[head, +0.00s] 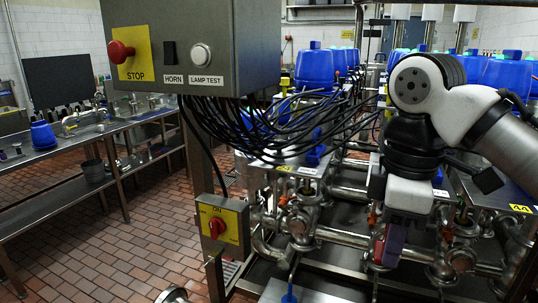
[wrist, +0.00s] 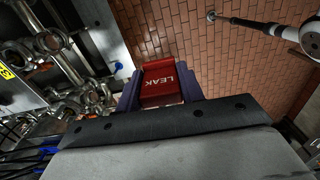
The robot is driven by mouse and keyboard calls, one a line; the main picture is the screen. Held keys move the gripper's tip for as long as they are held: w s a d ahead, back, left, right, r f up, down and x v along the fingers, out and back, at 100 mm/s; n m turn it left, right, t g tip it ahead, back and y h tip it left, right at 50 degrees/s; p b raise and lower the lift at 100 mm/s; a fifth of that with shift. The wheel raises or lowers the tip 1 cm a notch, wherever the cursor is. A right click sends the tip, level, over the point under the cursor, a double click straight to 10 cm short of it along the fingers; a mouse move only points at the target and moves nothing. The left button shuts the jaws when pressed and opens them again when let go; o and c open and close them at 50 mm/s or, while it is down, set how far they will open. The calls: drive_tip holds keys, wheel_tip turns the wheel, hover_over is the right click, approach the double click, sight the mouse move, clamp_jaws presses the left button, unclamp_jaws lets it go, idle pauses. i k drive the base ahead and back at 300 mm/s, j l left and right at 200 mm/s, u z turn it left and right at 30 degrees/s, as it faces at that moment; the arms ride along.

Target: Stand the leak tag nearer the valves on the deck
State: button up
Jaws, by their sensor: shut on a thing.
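A red leak tag (wrist: 163,84) with white "LEAK" lettering is between the dark blue fingers of my gripper (wrist: 160,92) in the wrist view. My gripper is shut on it. In the head view my gripper (head: 388,247) points down in front of the valves and pipes, and only a sliver of red shows beside a finger. No second tag is clearly visible.
A small blue object (head: 289,296) is at the deck's front in the head view. A grey control box (head: 185,50) and hanging black cables (head: 265,120) are at upper left. A yellow switch box (head: 222,224) with a red knob is left of the valves. Brick floor lies beyond.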

sight(268, 161)
drive_tip(key=i, duration=1.2)
